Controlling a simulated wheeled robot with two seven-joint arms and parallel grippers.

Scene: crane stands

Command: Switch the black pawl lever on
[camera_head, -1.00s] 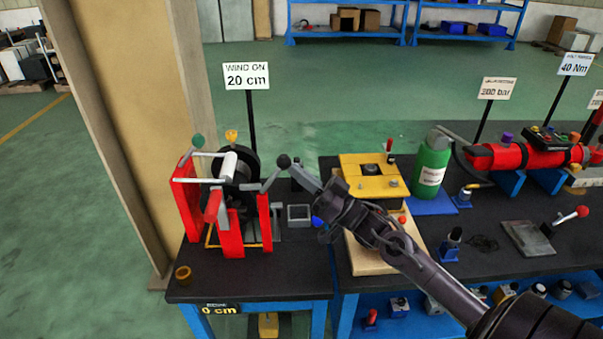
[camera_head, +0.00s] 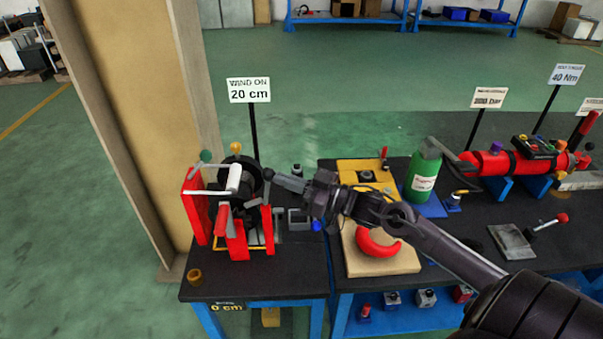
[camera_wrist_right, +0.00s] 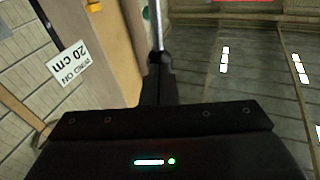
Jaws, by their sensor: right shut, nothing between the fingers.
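The winch (camera_head: 228,215) has a red frame, a dark drum and a white roller, and stands on the left black bench. The black-knobbed lever (camera_head: 268,174) rises at its right side and looks nearly upright. My right gripper (camera_head: 279,181) comes in from the right, its shut fingertips right against the black knob in the head view; I cannot tell whether they touch. Nothing shows between the fingers. In the wrist view the narrow fingers (camera_wrist_right: 158,55) point away, and the knob is not clearly visible. My left gripper is out of view.
A "WIND ON 20 cm" sign (camera_head: 249,90) stands behind the winch, and a "0 cm" display (camera_head: 227,307) is on the bench front. A wooden board with a red curved piece (camera_head: 378,243) and a green bottle (camera_head: 423,175) stand to the right. A tan pillar (camera_head: 125,130) rises at left.

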